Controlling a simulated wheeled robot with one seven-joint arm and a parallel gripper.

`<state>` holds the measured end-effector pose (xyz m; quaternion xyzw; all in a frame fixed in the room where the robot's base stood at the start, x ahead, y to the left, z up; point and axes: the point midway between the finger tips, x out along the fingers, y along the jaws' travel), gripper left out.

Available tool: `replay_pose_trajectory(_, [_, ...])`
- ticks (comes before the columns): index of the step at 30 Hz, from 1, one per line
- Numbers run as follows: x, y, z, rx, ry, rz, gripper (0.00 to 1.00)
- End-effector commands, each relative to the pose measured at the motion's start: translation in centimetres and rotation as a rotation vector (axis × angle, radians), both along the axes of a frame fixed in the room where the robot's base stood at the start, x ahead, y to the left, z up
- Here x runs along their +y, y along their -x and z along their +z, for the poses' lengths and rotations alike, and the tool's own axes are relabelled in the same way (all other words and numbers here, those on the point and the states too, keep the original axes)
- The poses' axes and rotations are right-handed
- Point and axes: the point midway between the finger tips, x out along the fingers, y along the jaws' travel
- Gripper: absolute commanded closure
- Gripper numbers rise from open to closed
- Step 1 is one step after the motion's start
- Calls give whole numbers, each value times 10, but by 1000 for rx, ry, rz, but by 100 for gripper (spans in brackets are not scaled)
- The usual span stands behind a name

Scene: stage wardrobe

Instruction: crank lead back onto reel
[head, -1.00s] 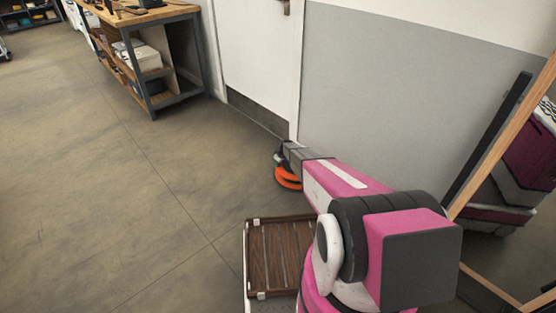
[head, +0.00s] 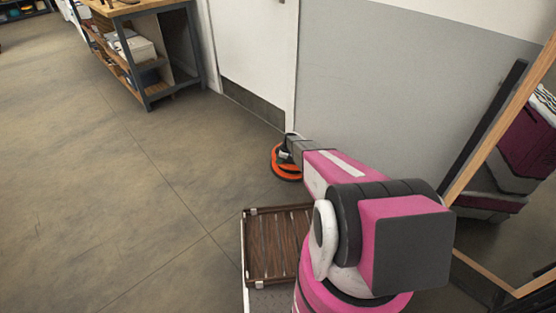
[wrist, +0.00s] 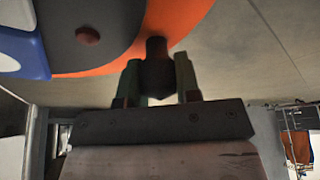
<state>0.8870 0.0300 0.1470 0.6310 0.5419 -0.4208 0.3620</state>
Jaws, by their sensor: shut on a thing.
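The reel is an orange and dark round thing (head: 286,164) low by the wall, beyond the end of my arm in the head view. Part of it is hidden behind my arm's end. In the wrist view its orange rim and dark grey disc (wrist: 95,40) fill the upper left, with a reddish round knob on the disc. My gripper (wrist: 157,75) is shut on a dark crank handle (wrist: 157,48) beside the orange rim. I cannot make out the lead in either view.
A white door (head: 248,45) and a grey-painted wall (head: 390,90) stand close behind the reel. A workbench with shelves (head: 140,60) is at the upper left. A wood-framed mirror (head: 500,110) leans at the right, reflecting magenta and grey shapes. The floor (head: 100,190) to the left is clear.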

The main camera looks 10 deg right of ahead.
Motion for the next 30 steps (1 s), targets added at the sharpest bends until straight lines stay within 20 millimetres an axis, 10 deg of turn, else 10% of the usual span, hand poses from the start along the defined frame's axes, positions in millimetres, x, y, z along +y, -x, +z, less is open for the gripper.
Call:
replay_pose_trajectory(12, [-2,4,0,4,3,13,100])
replay_pose_trajectory(13, [-2,4,0,5,3,14,59])
replay_pose_trajectory(30, [-8,4,18,1,2,10,58])
